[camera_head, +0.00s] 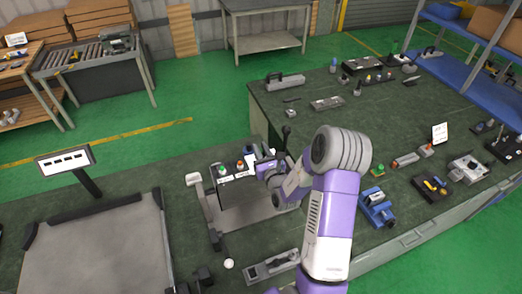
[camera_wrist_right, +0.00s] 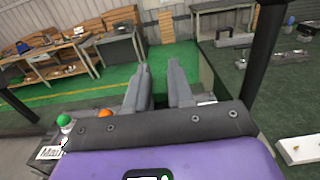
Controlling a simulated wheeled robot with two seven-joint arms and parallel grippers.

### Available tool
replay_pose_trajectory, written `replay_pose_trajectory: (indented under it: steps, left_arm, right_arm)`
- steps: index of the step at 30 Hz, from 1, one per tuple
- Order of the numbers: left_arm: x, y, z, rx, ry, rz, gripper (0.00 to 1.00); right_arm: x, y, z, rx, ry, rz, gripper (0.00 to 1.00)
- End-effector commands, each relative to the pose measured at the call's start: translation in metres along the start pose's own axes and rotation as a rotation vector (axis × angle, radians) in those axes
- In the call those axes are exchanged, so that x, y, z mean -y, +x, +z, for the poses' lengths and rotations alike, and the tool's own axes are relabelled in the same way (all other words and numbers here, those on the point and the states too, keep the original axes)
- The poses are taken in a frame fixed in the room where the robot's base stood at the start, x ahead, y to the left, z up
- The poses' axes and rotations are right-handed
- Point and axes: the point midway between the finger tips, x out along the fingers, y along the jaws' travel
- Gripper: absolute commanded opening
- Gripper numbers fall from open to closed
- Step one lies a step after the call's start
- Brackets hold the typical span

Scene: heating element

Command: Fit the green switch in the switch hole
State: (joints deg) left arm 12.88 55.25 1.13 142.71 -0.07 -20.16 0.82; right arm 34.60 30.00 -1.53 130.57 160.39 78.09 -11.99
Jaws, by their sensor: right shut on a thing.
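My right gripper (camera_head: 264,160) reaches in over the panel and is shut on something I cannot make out. In the wrist view its two dark fingers (camera_wrist_right: 158,88) stand apart with a gap, and the held thing is hidden there. A green-capped switch (camera_wrist_right: 64,121) with a white lower part stands on the panel, left of the fingers. An orange knob (camera_wrist_right: 104,113) is beside it, close to the left finger. The switch hole is not discernible. A small green button piece (camera_head: 378,170) lies on the right-hand table. My left gripper is not in view.
The labelled panel (camera_head: 226,178) stands on the near table beside a grey frame (camera_head: 203,207). A blue device (camera_head: 376,208) and several tools and parts lie on the right-hand table. A grey tray with a sign (camera_head: 66,160) is at left. Green floor lies beyond.

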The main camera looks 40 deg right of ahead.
Motion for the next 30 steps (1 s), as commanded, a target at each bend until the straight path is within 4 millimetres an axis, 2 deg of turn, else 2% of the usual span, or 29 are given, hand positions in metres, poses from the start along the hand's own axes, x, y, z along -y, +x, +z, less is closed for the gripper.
replay_pose_trajectory:
  steps: [21, 30]
  left_arm:
    - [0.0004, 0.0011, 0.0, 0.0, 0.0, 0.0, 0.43]
    - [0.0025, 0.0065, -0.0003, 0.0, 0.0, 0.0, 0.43]
  right_arm:
    - [-0.0001, -0.0001, -0.0003, 0.0, 0.0, 0.0, 0.0]
    - [-0.0001, 0.0, -0.007, 0.0, 0.0, 0.0, 0.0]
